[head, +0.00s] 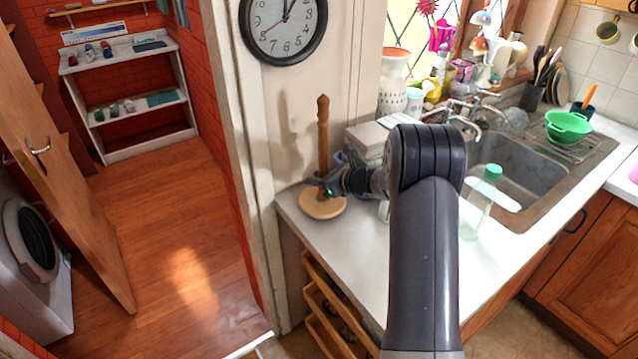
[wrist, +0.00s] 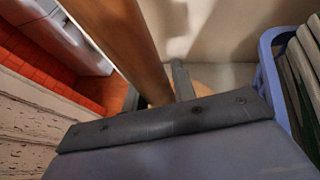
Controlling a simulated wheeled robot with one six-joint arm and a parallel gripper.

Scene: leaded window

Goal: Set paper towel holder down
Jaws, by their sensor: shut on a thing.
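The paper towel holder (head: 323,140) is a wooden post on a round wooden base. In the head view it stands upright at the left end of the white counter (head: 365,255). I cannot tell whether its base touches the counter. My gripper (head: 325,186) is shut on the post low down, just above the base. In the wrist view the post (wrist: 125,45) runs up to the left from between the fingers, and part of the base shows behind them.
Stacked books or boxes (head: 370,138) and a white vase (head: 393,85) stand close behind my gripper. A clear bottle with a green cap (head: 483,195) stands by the sink (head: 525,170). A wall with a clock (head: 284,25) is just behind the holder.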

